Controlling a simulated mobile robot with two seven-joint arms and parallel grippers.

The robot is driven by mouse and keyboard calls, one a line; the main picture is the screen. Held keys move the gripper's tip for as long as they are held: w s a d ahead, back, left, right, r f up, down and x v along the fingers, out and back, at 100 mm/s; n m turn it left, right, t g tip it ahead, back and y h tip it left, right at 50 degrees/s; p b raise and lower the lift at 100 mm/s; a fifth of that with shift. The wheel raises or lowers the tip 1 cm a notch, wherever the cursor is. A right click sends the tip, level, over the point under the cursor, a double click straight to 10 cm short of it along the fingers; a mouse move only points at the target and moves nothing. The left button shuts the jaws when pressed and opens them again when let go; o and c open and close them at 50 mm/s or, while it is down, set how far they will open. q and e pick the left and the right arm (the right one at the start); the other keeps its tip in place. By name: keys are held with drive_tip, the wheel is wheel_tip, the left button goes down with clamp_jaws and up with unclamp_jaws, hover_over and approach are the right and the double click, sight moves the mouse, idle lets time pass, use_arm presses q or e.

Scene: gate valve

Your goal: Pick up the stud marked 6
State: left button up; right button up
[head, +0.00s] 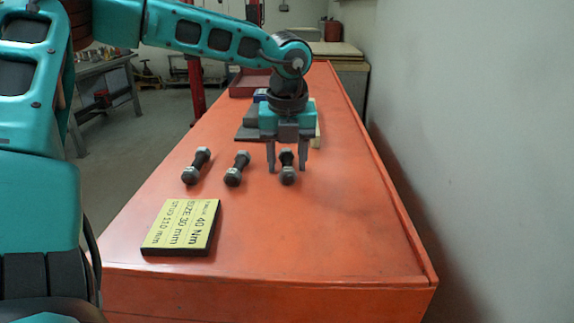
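Three dark studs with grey nuts at their ends lie in a row on the orange bench top: a left one (196,166), a middle one (237,169) and a right one (287,174). No number can be read on any of them, so I cannot tell which is marked 6. My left gripper (287,168) points down at the right stud. Its two fingers are apart, one on each side of that stud, with a gap showing between. I cannot tell whether the fingertips touch the bench. My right gripper is not in view.
A dark red tray (248,82) stands at the back. A raised edge and a wall (480,130) run along the right. The front right is clear.

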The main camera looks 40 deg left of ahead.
use_arm(q)
clamp_jaws()
drive_tip(key=shift+r, duration=0.1)
idle(0.5)
